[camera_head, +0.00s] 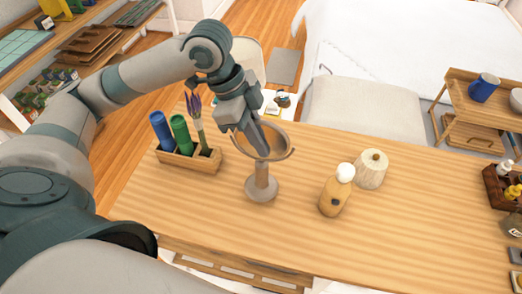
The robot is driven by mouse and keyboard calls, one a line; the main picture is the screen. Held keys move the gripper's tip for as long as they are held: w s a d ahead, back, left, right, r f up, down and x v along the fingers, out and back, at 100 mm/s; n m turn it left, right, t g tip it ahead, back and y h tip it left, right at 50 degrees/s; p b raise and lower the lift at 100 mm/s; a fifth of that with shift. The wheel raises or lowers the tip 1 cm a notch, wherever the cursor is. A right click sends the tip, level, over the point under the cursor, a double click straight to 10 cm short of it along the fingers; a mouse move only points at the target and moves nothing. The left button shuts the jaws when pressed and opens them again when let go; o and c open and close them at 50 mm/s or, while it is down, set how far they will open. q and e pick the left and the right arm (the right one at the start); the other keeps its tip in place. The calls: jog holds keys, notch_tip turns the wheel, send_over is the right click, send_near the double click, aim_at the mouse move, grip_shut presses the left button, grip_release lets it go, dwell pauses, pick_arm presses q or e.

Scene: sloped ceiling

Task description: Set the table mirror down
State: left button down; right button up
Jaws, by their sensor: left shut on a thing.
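The table mirror (261,184) has a round base, a short stem and a rounded frame. It is upright at the left-middle of the wooden table (420,220), and its base looks to be on or just above the tabletop; I cannot tell which. My left gripper (259,145) comes down from above and is shut on the mirror's upper part, hiding some of its frame and face. My right gripper is not in view.
A wooden holder (187,160) with blue and green cylinders stands left of the mirror. A white-capped bottle (336,192) and a pale lidded jar (372,169) stand to its right. The table's front left is clear. A dark wooden box with bottles (499,187) is at the right edge.

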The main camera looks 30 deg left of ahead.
pick_arm(q)
jog(key=shift+f+p, duration=0.5)
jog(key=shift+f, duration=1.45)
jog(key=c, duration=1.8)
grip_release()
jog(key=shift+f, duration=0.15)
jog(key=shift+c, duration=0.2)
jog(key=b+v, duration=0.2)
jog(key=v, duration=1)
jog(key=shift+a, duration=0.1)
